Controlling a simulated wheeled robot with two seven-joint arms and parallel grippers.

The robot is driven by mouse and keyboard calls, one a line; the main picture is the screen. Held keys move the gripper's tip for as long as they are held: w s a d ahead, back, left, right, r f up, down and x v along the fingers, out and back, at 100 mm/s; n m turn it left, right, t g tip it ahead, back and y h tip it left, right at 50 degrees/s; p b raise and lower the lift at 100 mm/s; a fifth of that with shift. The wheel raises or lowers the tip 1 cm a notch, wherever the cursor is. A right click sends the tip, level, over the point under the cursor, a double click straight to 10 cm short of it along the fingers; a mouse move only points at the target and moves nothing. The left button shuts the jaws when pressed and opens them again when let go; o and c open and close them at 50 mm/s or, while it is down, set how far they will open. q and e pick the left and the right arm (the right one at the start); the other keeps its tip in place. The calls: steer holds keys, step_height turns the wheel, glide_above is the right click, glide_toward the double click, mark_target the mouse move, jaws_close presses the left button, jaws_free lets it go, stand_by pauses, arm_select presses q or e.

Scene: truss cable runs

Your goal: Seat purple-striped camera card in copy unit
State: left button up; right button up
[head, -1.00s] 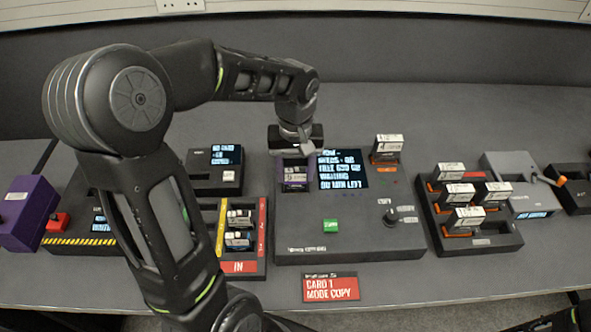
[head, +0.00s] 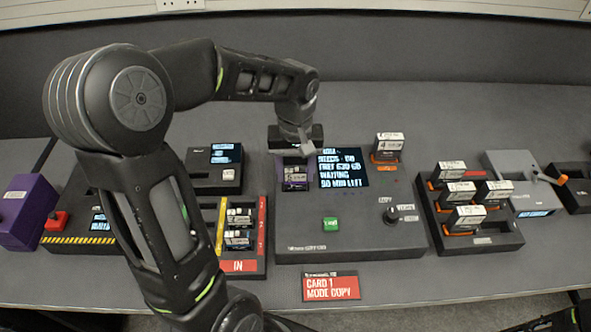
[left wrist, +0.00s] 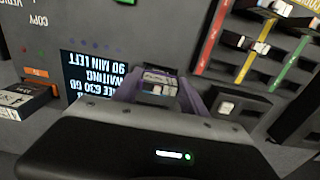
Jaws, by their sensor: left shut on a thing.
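My left gripper (head: 296,168) is over the left part of the grey copy unit (head: 360,235), left of its lit screen (head: 343,168). It is shut on a dark card with a pale label (head: 295,180). In the left wrist view the card (left wrist: 158,86) sits between the two purplish fingers of the gripper (left wrist: 160,90). The card is upright at the slot area. Its lower end is hidden, so I cannot tell how deep it sits. No purple stripe can be made out on it. My right gripper is not in view.
Another card (head: 388,146) stands in the unit's back right slot. A green button (head: 330,224) and a knob (head: 391,214) are on the unit. The IN tray (head: 238,266) holds cards at the left. A rack (head: 487,240) with several orange-based cards stands right.

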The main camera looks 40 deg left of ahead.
arm_select(q)
steer(key=shift+f+b, duration=0.6)
steer(key=shift+f, duration=0.05)
steer(key=o, duration=1.8)
step_height(320, 180, up, 4)
steer(key=p, duration=0.3)
steer(key=shift+s+d+r+p, duration=0.1)
steer(key=shift+d+r+p, duration=0.05)
steer(key=shift+r+p, duration=1.5)
steer(key=shift+r, duration=0.35)
